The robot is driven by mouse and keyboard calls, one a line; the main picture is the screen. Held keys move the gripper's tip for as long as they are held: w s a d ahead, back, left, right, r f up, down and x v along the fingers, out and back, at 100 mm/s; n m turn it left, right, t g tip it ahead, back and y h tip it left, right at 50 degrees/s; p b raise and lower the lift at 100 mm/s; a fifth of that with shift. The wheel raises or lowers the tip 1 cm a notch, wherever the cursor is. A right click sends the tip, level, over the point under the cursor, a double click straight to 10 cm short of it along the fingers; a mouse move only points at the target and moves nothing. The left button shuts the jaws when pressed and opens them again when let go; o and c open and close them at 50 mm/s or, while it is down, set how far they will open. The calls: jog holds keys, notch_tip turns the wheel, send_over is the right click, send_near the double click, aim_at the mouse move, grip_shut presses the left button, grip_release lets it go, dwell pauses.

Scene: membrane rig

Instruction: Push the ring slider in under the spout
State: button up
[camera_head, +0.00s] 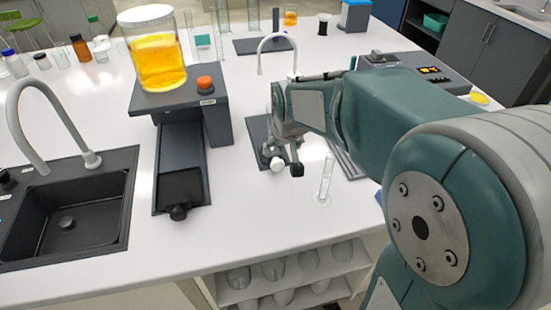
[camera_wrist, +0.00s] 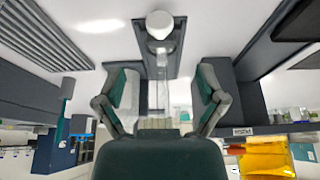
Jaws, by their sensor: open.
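A white ball knob (camera_head: 277,164) stands at the near end of a dark base plate (camera_head: 257,130), close to my gripper; I take it to be the ring slider's knob. The knob also shows in the wrist view (camera_wrist: 160,24), ahead of my fingers, with a grey neck and a clear tube-like part (camera_wrist: 162,75) behind it. My gripper (camera_head: 283,158) is open, its two fingers (camera_wrist: 161,92) spread on either side of that part, without visible contact. A white curved spout (camera_head: 276,38) rises farther back. The ring is hidden behind my gripper in the head view.
A dark stand (camera_head: 215,115) with a jar of yellow liquid (camera_head: 158,62) and a black sliding tray (camera_head: 180,150) stands left. A clear cylinder (camera_head: 326,178) stands right of my gripper. A sink (camera_head: 70,215) is far left. Bare white counter lies in front.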

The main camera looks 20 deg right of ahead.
aim_at(278, 162)
jog(key=x, duration=1.1)
jog(key=shift+w, duration=0.1)
jog(key=shift+r, duration=0.1)
grip_shut()
